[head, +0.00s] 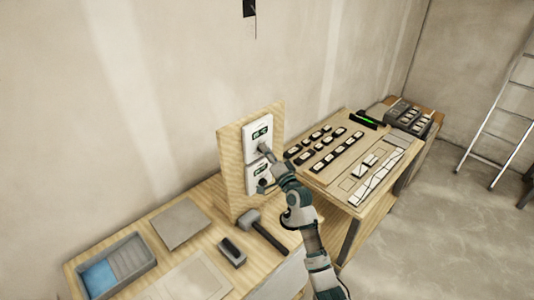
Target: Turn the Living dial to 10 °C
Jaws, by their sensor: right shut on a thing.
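A wooden board (231,172) stands upright on the workbench against the wall. It carries two white thermostat units, an upper one (252,144) and a lower one (252,181), each with a small dark display. My right gripper (264,150) is at the lower part of the upper unit, shut on its dial, which the fingers mostly hide. The lower unit has a dark round dial (262,186), beside my right wrist. The room labels and display figures are too small to read, so I cannot tell which unit is Living. My left gripper is out of view.
A hammer (252,220), a dark-topped block (232,250), a grey tile (181,223) and a tray with blue contents (112,262) lie on the near bench. A second table (330,183) with rows of small pieces stands right. A ladder (500,120) leans at far right.

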